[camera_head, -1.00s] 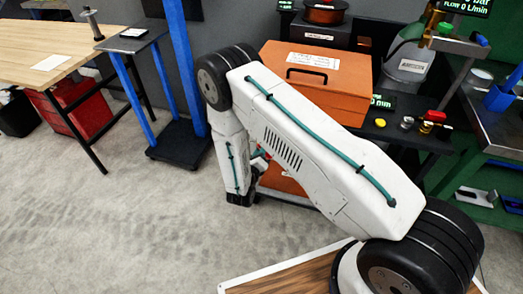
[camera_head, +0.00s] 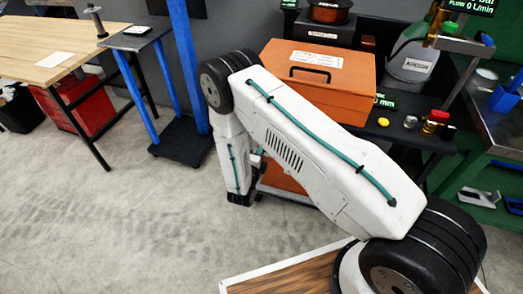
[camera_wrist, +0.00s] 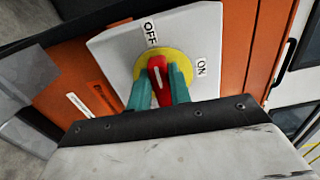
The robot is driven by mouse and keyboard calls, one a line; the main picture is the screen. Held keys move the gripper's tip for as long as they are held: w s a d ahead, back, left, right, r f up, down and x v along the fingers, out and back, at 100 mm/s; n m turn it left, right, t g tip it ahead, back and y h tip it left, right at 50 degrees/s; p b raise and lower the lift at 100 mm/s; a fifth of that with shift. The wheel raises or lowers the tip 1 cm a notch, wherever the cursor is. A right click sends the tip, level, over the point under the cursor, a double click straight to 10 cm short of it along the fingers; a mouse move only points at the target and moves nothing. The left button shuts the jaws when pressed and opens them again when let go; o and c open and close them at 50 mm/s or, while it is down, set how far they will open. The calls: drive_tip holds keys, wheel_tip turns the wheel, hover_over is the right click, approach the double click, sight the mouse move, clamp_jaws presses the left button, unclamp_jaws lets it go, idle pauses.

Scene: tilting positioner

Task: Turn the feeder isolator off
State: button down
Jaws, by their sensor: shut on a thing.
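The feeder isolator shows in the wrist view as a red handle (camera_wrist: 159,80) on a round yellow disc (camera_wrist: 187,60). It sits on a light grey plate (camera_wrist: 110,48) with OFF and ON labels. The handle's far end points toward the OFF label (camera_wrist: 150,32), and the ON label (camera_wrist: 201,68) lies to its right. My gripper (camera_wrist: 160,88) has its teal fingers on either side of the red handle, shut on it. In the head view my arm hides the gripper and the isolator.
The plate is on an orange cabinet front (camera_wrist: 238,70). In the head view an orange case (camera_head: 340,85) stands on a dark bench behind my arm. A blue post (camera_head: 184,75) on a dark base and a wooden table (camera_head: 50,45) stand left. Floor (camera_head: 110,220) at the left front is clear.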

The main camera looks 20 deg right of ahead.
drive_tip(key=shift+f+n, duration=0.1)
drive_tip(key=shift+n, duration=0.2)
drive_tip(key=c, duration=1.3)
unclamp_jaws()
drive_tip(key=v, duration=0.8)
drive_tip(key=shift+w, duration=0.1)
